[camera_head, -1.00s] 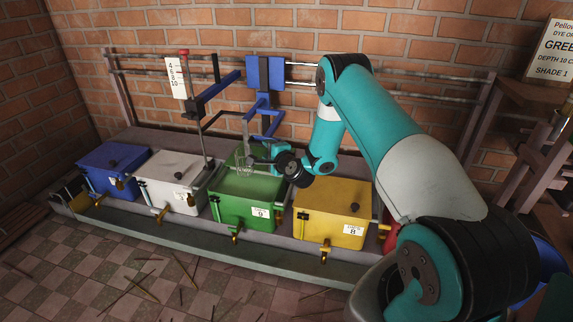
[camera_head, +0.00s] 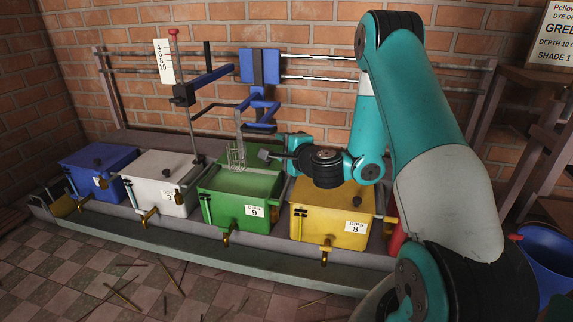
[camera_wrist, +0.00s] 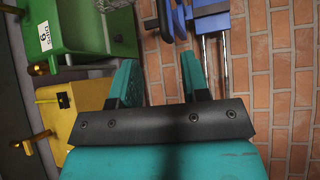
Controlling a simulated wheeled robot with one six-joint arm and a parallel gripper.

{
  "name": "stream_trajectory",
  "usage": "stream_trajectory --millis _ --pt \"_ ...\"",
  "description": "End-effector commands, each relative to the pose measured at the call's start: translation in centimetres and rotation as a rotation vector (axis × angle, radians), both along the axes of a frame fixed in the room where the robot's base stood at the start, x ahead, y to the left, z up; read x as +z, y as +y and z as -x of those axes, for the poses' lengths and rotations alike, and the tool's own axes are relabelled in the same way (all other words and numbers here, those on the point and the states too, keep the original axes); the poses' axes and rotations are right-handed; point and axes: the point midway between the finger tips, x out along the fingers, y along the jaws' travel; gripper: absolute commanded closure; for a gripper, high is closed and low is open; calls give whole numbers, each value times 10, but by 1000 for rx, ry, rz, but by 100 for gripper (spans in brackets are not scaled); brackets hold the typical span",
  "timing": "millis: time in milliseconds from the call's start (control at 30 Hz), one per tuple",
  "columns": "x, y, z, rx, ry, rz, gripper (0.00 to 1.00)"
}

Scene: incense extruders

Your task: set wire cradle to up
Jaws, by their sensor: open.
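The wire cradle (camera_head: 236,155) is a thin wire basket hanging over the green vat (camera_head: 238,207), its lower end at the vat's top. I cannot tell how far it dips inside. A blue carriage (camera_head: 260,67) with a blue bracket (camera_head: 262,110) below it sits on the rails above. Only a bit of wire shows at the top of the wrist view (camera_wrist: 115,4). My gripper (camera_head: 272,154) is to the right of the cradle, below the bracket, apart from both. In the wrist view, the gripper (camera_wrist: 160,80) has its fingers spread with nothing between them.
Blue (camera_head: 97,166), white (camera_head: 160,180) and yellow (camera_head: 331,213) vats stand in the row with the green one. A number scale (camera_head: 163,61) and a blue arm on a post stand left. Horizontal rails (camera_head: 320,78) and a brick wall lie behind.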

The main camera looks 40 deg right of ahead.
Motion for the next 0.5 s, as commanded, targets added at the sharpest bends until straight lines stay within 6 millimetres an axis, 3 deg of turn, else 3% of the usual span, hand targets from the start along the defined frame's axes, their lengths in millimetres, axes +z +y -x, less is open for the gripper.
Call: stream_trajectory --millis 200,500 --pt "0 2 15 0 -2 1 58" --pt "3 3 18 1 0 0 58"
